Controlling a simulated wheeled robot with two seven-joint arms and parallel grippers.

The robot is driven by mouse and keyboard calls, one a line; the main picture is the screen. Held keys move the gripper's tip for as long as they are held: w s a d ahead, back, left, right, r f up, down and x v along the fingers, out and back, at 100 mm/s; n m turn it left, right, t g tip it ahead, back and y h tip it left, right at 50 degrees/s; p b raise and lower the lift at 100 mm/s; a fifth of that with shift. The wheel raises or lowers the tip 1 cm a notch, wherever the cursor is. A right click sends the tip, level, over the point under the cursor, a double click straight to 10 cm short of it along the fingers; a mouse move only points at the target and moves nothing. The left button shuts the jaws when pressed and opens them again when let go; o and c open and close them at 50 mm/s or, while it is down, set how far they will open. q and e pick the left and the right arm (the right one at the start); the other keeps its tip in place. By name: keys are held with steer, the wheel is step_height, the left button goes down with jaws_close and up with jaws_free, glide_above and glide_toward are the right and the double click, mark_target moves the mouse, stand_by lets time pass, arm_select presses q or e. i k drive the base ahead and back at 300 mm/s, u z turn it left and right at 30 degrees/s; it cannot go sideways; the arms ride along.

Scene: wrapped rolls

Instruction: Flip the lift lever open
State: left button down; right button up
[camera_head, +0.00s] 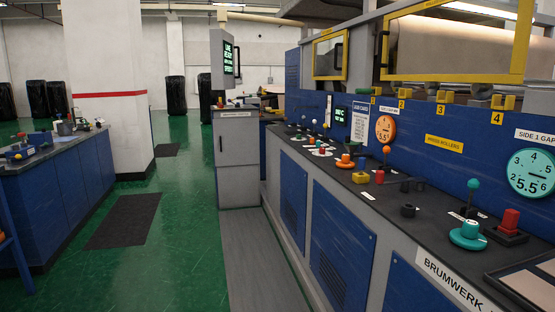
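Several upright levers stand on the dark top of the long blue and grey machine console on the right. One lever has a teal ball (472,184), one has an orange ball (386,150), and a small one farther back has a white ball (314,121). The small labels beside them are too small to read, so I cannot tell which is the lift lever. Neither of my grippers is in view.
Along the console are a teal dial knob (468,235), a red block switch (510,219) and an orange knob (345,160). A grey cabinet (238,165) stands at its far end. A blue workbench (55,185) is on the left. The green floor between is clear around a dark mat (125,220).

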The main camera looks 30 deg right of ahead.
mark_target(379, 175)
steer(key=z, duration=0.3)
steer(key=i, duration=1.6)
steer(key=z, duration=1.45)
steer(key=i, duration=0.6)
steer(key=z, duration=0.5)
